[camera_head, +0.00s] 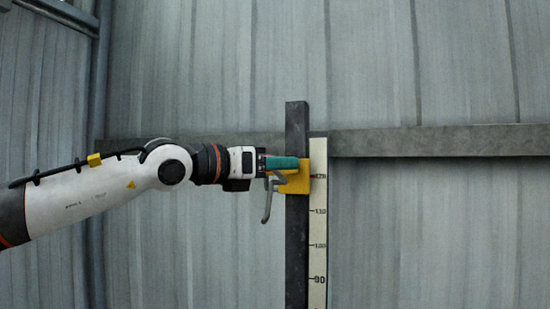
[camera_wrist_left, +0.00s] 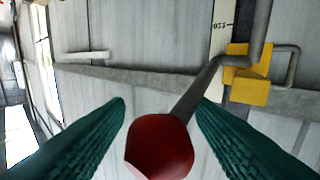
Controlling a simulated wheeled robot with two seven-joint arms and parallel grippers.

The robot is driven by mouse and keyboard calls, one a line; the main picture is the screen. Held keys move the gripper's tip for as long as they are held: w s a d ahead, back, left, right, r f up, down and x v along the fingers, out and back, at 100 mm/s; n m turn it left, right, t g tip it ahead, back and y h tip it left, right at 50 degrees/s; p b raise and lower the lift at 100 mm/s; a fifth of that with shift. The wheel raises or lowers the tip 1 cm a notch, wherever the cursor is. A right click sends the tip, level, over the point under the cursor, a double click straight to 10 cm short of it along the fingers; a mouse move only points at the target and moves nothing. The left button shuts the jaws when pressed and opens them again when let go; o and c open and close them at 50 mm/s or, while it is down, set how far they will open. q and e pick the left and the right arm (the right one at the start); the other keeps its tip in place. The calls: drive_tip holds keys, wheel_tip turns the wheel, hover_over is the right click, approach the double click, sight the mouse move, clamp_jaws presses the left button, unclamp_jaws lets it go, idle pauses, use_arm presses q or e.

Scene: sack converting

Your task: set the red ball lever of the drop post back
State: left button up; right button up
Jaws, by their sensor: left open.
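The red ball (camera_wrist_left: 160,147) of the lever sits between the two teal fingers of my left gripper (camera_wrist_left: 160,104) in the wrist view. The fingers are open, with a gap on either side of the ball. A grey lever rod (camera_wrist_left: 205,85) runs from the ball up to the yellow block (camera_wrist_left: 248,75) of the post. In the head view my left gripper (camera_head: 284,163) is at the yellow block (camera_head: 303,178), on the dark upright post (camera_head: 296,240). The ball is hidden there. My right gripper is not in view.
A grey bent handle (camera_head: 268,202) hangs beside the yellow block, just below my left gripper. A white scale strip with numbers (camera_head: 318,225) runs down the post's right side. A horizontal beam (camera_head: 440,140) crosses the corrugated wall behind. The space right of the post is clear.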

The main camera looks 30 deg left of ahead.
use_arm(q)
drive_tip(key=shift+w+d, duration=0.15)
clamp_jaws()
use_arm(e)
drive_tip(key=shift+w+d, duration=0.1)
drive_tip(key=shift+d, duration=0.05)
